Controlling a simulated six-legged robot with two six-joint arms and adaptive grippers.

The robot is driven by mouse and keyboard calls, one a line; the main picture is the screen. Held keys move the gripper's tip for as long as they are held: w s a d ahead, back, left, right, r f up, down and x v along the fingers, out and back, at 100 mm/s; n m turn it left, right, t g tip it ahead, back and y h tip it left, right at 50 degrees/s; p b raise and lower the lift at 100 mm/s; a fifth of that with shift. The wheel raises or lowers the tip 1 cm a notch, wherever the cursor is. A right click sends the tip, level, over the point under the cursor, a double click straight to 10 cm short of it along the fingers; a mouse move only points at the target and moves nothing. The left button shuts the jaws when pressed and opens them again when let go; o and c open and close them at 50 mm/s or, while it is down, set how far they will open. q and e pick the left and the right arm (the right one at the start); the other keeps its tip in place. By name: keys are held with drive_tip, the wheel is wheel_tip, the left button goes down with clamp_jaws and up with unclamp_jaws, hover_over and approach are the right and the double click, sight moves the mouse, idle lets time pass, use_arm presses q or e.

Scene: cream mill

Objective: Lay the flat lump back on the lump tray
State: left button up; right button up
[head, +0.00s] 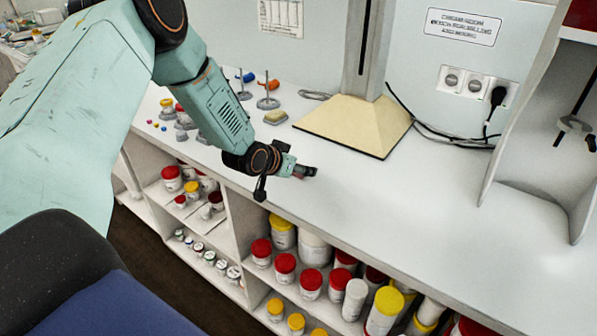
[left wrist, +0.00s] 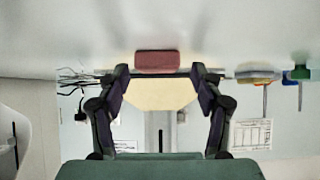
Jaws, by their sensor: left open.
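My left gripper (head: 308,171) reaches in low over the white counter, near its front edge. In the left wrist view, which is upside down, its two fingers (left wrist: 160,70) are spread apart. A flat reddish-brown block, which looks like the flat lump (left wrist: 157,61), rests on the counter just beyond and between the fingertips, with a gap on each side. In the head view the gripper mostly hides it; only a small reddish bit (head: 298,178) shows below the fingers. I cannot make out a lump tray in either view. My right gripper is not in view.
A cream hood base (head: 350,125) stands behind the gripper. Small stands with blue and orange tops (head: 268,103) and a yellowish block (head: 276,117) are to its left. Open shelves below hold red- and yellow-lidded jars (head: 285,263). The counter to the right (head: 430,175) is clear.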

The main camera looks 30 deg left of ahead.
use_arm(q)
drive_tip(key=shift+w+d+r, duration=0.1)
drive_tip(key=shift+d, duration=0.1)
drive_tip(key=shift+w+f, duration=0.2)
drive_tip(key=shift+w, duration=0.05)
drive_tip(key=shift+c, duration=0.6)
drive_tip(key=shift+a, duration=0.2)
drive_tip(key=c, duration=0.3)
drive_tip(key=shift+s+d+r, duration=0.15)
drive_tip(key=shift+s, duration=0.05)
drive_tip(key=c, duration=0.5)
drive_tip(key=shift+w, duration=0.15)
drive_tip(key=shift+c, duration=1)
